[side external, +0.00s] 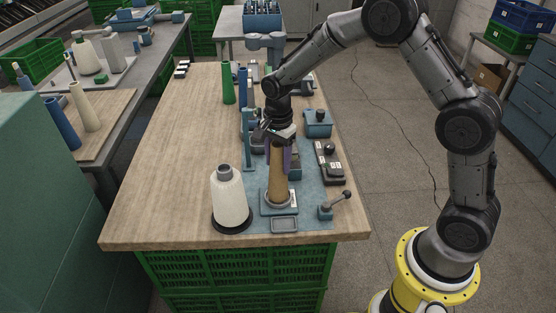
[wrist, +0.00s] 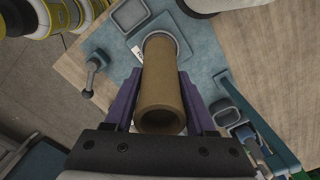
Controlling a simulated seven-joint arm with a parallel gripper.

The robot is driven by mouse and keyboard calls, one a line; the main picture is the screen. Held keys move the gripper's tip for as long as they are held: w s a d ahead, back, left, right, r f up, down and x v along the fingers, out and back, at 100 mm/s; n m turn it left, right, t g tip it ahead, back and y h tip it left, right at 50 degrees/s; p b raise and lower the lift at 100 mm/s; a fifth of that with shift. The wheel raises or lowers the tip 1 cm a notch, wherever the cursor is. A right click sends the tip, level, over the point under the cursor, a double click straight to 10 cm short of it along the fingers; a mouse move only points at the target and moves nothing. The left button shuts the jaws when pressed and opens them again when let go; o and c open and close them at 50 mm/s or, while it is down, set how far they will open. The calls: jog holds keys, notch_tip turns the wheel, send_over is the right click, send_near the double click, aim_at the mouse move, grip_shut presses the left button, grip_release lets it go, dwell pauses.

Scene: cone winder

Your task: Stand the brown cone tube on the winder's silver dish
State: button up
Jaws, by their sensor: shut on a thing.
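The brown cone tube (side external: 278,178) is upright between my gripper's purple fingers, its lower end at the winder's silver dish (side external: 265,204). I cannot tell whether it rests fully on the dish. In the wrist view the tube (wrist: 161,82) shows its hollow top end towards the camera, and its far end covers most of the dish (wrist: 181,46). My gripper (side external: 278,148) is shut on the upper part of the tube, one finger on each side; it also shows in the wrist view (wrist: 161,105).
A white yarn cone (side external: 228,198) stands left of the dish on a dark round base. A lever with a black knob (side external: 336,205) is to the right, and a small grey tray (side external: 284,225) is in front. Green and blue tubes (side external: 228,85) stand behind.

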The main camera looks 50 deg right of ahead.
jog(key=shift+f, duration=0.15)
jog(key=shift+f, duration=0.4)
jog(key=o, duration=1.3)
jog(key=shift+o, duration=0.2)
jog(key=shift+r, duration=0.1)
notch_tip(320, 180, up, 14)
jog(key=shift+f, duration=0.15)
